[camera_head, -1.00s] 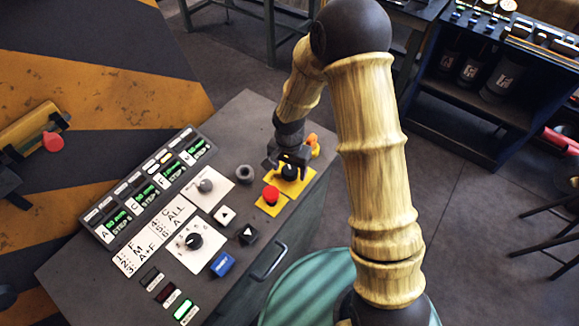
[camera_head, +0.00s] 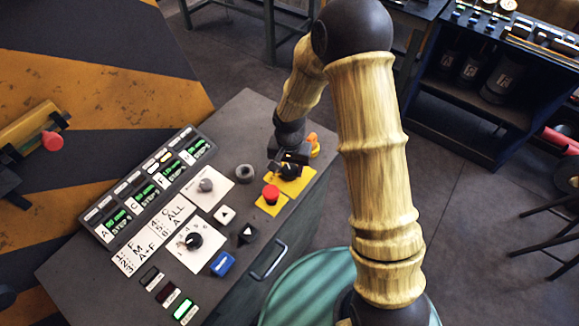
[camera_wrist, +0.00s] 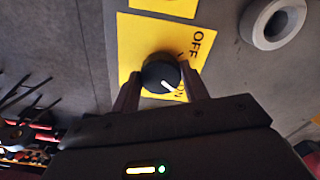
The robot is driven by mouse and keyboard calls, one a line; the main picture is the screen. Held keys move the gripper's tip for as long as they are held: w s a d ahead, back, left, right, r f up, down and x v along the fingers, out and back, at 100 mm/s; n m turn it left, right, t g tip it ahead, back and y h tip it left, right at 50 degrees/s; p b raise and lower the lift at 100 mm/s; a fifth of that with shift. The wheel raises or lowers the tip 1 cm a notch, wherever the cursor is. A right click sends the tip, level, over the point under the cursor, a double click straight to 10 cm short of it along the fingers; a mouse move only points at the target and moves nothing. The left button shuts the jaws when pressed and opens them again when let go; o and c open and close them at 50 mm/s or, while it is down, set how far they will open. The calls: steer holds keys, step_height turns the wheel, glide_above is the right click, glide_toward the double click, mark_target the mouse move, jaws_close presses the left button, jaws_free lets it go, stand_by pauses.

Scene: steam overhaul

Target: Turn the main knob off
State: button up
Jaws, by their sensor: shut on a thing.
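The main knob is a round black knob with a white pointer line, on a yellow plate marked OFF. In the wrist view the knob (camera_wrist: 161,73) sits between the two fingers of my gripper (camera_wrist: 160,85), which is shut on its sides. The white pointer points to the lower right, away from the OFF lettering on the yellow plate (camera_wrist: 135,35). In the head view my gripper (camera_head: 285,168) is over the yellow plate (camera_head: 300,183) near the panel's right edge, and the knob (camera_head: 290,172) is partly hidden by it.
A red button (camera_head: 271,192) on a yellow plate stands close to the knob. A grey ring (camera_head: 244,173), a selector dial (camera_head: 194,240), a blue button (camera_head: 222,263) and rows of lit displays (camera_head: 150,180) share the panel. An orange item (camera_head: 314,140) is just behind my gripper.

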steer(key=n, duration=0.8)
steer(key=shift+w+d+r, duration=0.1)
steer(key=n+p, duration=0.1)
steer(key=n, duration=0.2)
steer(key=shift+n, duration=0.3)
steer(key=shift+w+n+p, duration=0.1)
steer(key=shift+n+p, duration=0.3)
steer(key=shift+n, duration=1.6)
steer(key=o, duration=1)
steer(key=shift+d, duration=0.1)
